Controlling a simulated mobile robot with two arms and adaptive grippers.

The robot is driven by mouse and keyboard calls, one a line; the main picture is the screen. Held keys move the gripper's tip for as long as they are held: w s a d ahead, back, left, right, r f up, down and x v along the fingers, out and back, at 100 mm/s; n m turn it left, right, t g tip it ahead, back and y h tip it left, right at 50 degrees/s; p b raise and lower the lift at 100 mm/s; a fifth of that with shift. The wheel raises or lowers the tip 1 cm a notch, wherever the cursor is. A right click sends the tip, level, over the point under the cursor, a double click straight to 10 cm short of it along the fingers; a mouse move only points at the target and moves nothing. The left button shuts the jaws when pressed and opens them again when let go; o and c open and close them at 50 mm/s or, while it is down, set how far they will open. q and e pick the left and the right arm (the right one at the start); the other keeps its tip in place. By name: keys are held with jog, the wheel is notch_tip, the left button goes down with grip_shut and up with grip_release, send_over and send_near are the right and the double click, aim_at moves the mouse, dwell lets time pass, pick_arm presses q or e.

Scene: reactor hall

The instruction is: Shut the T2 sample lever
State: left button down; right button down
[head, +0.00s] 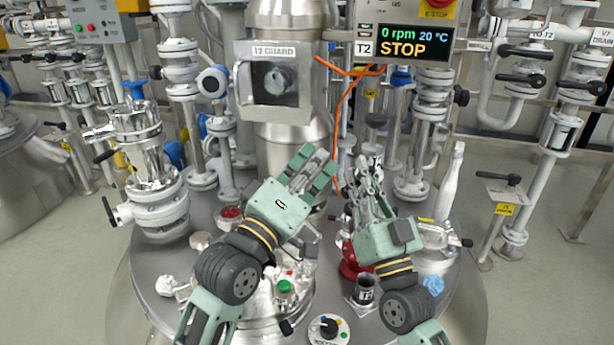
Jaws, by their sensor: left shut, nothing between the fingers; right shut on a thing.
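My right gripper (369,165) points up and away over the vessel lid, right of the central column. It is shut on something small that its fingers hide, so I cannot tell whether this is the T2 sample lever. A dark handle (376,120) shows just above its fingertips. My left gripper (322,165) is shut and empty, in front of the column and left of the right gripper. The T2 display (404,45) reads 0 rpm, 20 °C, STOP. I cannot clearly pick out the sample lever or its position.
The T2 guard box (272,78) is on the column. An orange cable (343,115) hangs beside it. A small cup (365,290), a green cap (285,286) and a dial (328,328) are near the front.

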pick_arm(q)
jog(key=shift+w+d+f, duration=0.2)
jog(key=shift+d, duration=0.55)
jog(key=shift+w+d+f, duration=0.15)
jog(key=shift+d, duration=0.55)
jog(key=shift+w+d+f, duration=0.2)
jog(key=shift+d, duration=0.55)
